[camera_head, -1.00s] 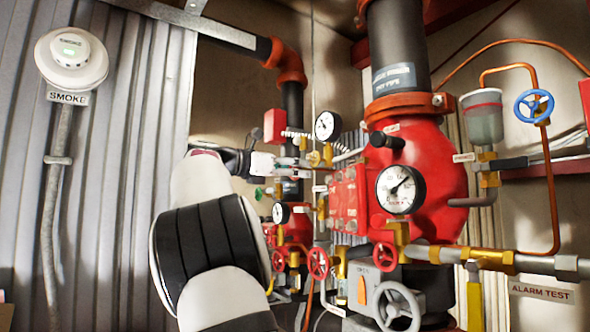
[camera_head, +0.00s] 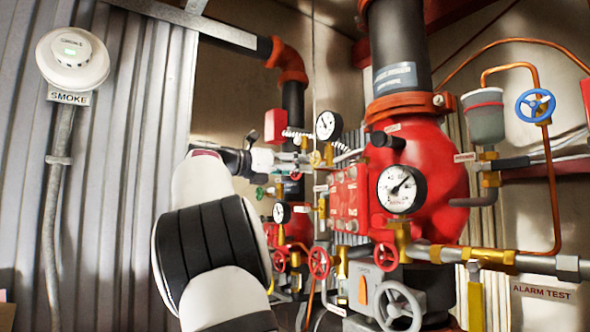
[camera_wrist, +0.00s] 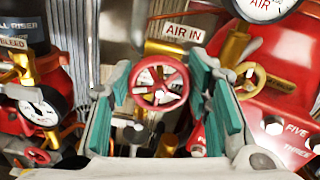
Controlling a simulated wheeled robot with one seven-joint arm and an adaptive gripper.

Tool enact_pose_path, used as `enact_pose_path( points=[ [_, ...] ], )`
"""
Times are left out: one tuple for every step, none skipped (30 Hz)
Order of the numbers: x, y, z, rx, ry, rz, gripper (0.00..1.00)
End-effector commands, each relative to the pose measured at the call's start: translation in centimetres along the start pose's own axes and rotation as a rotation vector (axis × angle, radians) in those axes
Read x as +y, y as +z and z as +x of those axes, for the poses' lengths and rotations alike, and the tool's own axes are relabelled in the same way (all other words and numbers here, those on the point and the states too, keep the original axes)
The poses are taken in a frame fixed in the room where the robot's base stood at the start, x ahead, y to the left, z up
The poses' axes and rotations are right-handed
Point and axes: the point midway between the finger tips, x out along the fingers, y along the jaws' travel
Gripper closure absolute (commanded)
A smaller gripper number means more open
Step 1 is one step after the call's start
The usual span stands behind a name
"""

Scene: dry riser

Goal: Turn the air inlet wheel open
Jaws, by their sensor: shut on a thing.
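The air inlet wheel (camera_wrist: 160,83) is a small red handwheel in the middle of the wrist view, just below a sign (camera_wrist: 175,27) reading AIR IN. My gripper (camera_wrist: 163,84) has its teal-padded fingers on both sides of the wheel and is shut on it. The wheel's face shows between the pads; its side rims are close to them. In the head view my gripper (camera_head: 270,160) reaches in from the left at the pipework, and the wheel is mostly hidden there.
A yellow handwheel (camera_head: 316,158) and a gauge (camera_head: 328,125) are close right of my gripper. The red valve body (camera_head: 430,165) with a large gauge (camera_head: 401,188) stands further right. Lower red wheels (camera_head: 319,262) and a grey wheel (camera_head: 399,306) crowd below. The corrugated wall (camera_head: 120,200) is left.

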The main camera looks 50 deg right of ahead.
Motion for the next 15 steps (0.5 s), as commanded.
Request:
enact_pose_path(
  points=[
    [0.10,-0.32,0.04,0.007,-0.002,-0.004,0.83],
    [0.10,-0.32,0.04,0.007,-0.002,-0.004,0.83],
    [0.11,-0.33,0.04,0.007,-0.002,-0.004,0.83],
    [0.11,-0.33,0.04,0.007,-0.002,-0.004,0.83],
    [0.11,-0.34,0.04,0.008,-0.002,-0.003,0.48],
    [0.10,-0.31,0.04,0.007,-0.002,-0.003,0.39],
    [0.09,-0.29,0.03,0.007,-0.002,-0.002,0.34],
    [0.08,-0.26,0.03,0.006,-0.002,-0.002,0.34],
    [0.07,-0.23,0.03,0.005,-0.001,-0.002,0.34],
    [0.06,-0.21,0.03,0.005,-0.001,-0.001,0.34],
    [0.06,-0.19,0.02,0.004,-0.001,-0.001,0.34],
    [0.05,-0.17,0.02,0.004,-0.001,-0.001,0.34],
    [0.05,-0.15,0.02,0.004,-0.001,-0.001,0.34],
    [0.04,-0.14,0.02,0.003,-0.001,0.000,0.34],
    [0.04,-0.13,0.00,0.003,0.000,0.000,0.34]
  ],
)
